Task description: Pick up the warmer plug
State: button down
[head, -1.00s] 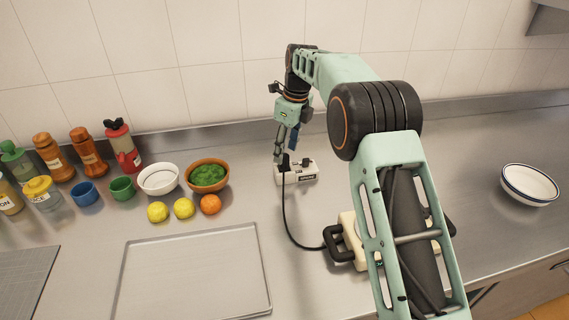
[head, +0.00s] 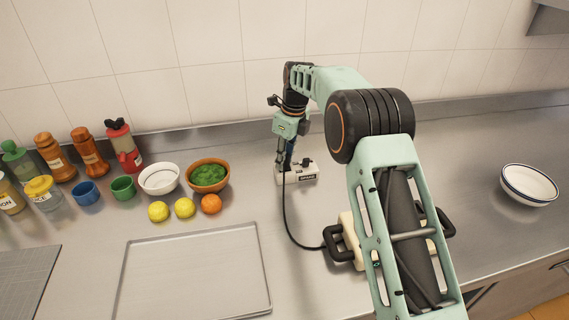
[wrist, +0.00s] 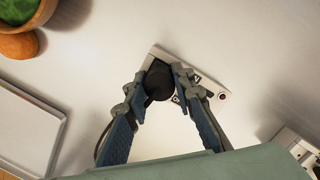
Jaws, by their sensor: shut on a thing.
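The warmer plug (wrist: 158,84) is a black round plug, seen from above between my fingertips in the wrist view. My gripper (wrist: 159,80) is shut on it, one finger on each side. The plug sits over the white power strip (wrist: 213,88); I cannot tell whether it is fully seated. In the head view my gripper (head: 283,162) points down at the left end of the power strip (head: 306,175), and the plug is mostly hidden by the fingers. A black cord (head: 286,222) runs from there to the cream warmer (head: 347,230), which is partly hidden behind my arm.
A metal tray (head: 268,283) lies in front on the counter. Lemons (head: 158,212), an orange (head: 211,204), a bowl of greens (head: 225,184) and a white bowl (head: 159,193) stand to the left. A rimmed bowl (head: 508,194) sits on the right. The tiled wall is close behind.

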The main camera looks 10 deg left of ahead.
jog(key=shift+s+f, duration=0.1)
jog(key=shift+r, duration=0.4)
notch_tip(320, 180, up, 3)
jog(key=shift+f, duration=0.2)
jog(key=s+d+r+b, duration=0.3)
jog(key=s+d+r, duration=0.6)
jog(key=s, duration=0.1)
jog(key=shift+s+r, duration=0.3)
